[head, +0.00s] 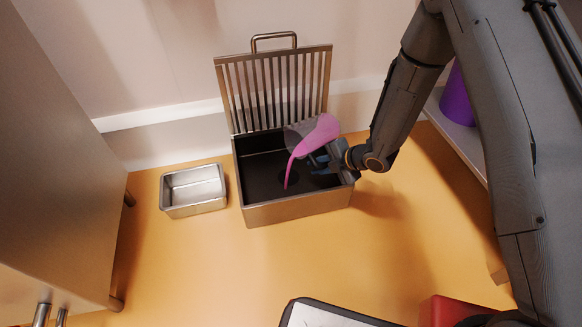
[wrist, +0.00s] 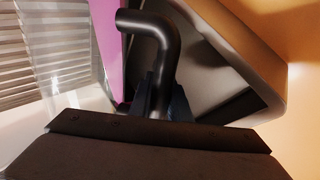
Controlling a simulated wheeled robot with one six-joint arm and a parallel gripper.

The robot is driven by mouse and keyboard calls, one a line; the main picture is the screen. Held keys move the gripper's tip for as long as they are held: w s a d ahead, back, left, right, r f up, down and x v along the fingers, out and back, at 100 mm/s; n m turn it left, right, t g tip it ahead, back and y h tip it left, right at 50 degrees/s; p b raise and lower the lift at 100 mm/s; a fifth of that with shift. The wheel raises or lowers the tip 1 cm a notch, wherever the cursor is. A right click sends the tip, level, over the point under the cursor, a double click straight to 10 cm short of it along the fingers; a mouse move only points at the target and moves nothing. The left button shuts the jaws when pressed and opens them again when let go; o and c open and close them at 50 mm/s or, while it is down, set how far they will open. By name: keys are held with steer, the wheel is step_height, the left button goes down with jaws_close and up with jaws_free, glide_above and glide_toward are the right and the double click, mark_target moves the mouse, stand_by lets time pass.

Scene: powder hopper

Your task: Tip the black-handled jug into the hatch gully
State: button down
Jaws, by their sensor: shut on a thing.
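The clear jug (head: 296,137) is tilted over the hatch gully (head: 297,207), and pink liquid (head: 316,132) inside it pours in a stream down into the dark basin. My gripper (head: 322,160) is shut on the jug's black handle (wrist: 163,42), which also shows in the wrist view between the fingers (wrist: 160,98). The pink contents and clear wall of the jug (wrist: 70,50) show at left in the wrist view. The gully's slatted grate (head: 275,88) stands raised against the wall behind the basin.
A small empty metal tray (head: 193,190) stands on the orange floor left of the gully. A metal cabinet (head: 60,150) is at the left. A purple container (head: 457,97) sits on a shelf at right, partly behind my arm.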

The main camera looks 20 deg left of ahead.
steer(key=shift+w+d+f+n+t, duration=0.15)
steer(key=shift+f+n+t, duration=0.15)
steer(key=shift+t, duration=0.2)
stand_by(0.7)
